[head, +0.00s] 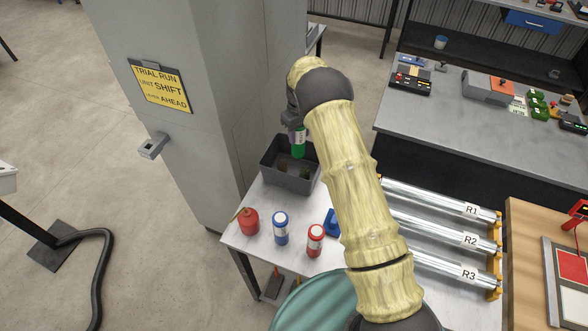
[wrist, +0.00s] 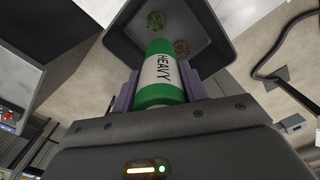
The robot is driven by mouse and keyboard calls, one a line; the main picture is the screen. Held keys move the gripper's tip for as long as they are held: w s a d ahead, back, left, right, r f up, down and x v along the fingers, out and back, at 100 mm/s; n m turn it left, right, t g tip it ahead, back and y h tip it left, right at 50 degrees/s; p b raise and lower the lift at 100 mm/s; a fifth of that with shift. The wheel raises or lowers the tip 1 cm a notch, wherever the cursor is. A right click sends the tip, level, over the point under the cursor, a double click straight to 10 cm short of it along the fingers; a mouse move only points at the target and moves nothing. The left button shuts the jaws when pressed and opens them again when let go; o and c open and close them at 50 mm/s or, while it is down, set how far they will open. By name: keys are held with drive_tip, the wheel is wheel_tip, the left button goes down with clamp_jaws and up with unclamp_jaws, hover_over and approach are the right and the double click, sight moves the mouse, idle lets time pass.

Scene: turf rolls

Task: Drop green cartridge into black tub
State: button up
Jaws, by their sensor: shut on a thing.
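The green cartridge (head: 299,146) has a white band, and its label reads HEAVY in the wrist view (wrist: 161,75). My gripper (head: 297,130) is shut on it, with a purple finger on each side in the wrist view (wrist: 160,92). The black tub (head: 289,182) stands at the far left corner of the white table. The cartridge hangs over the tub; in the head view its lower end overlaps the tub's back part. The tub also shows in the wrist view (wrist: 113,38), behind the cartridge, with small greenish and brownish round things inside.
A red oil can (head: 248,221), a blue cartridge (head: 281,228) and a red cartridge (head: 315,240) stand in front of the tub. Metal rollers (head: 440,236) lie to the right. A grey pillar (head: 200,100) rises close behind and left of the tub.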

drive_tip(key=shift+a+f, duration=0.2)
drive_tip(key=shift+f, duration=0.3)
drive_tip(key=o, duration=1.1)
drive_tip(key=shift+r, duration=0.1)
drive_tip(key=shift+o, duration=1.2)
drive_tip(key=shift+s, duration=0.1)
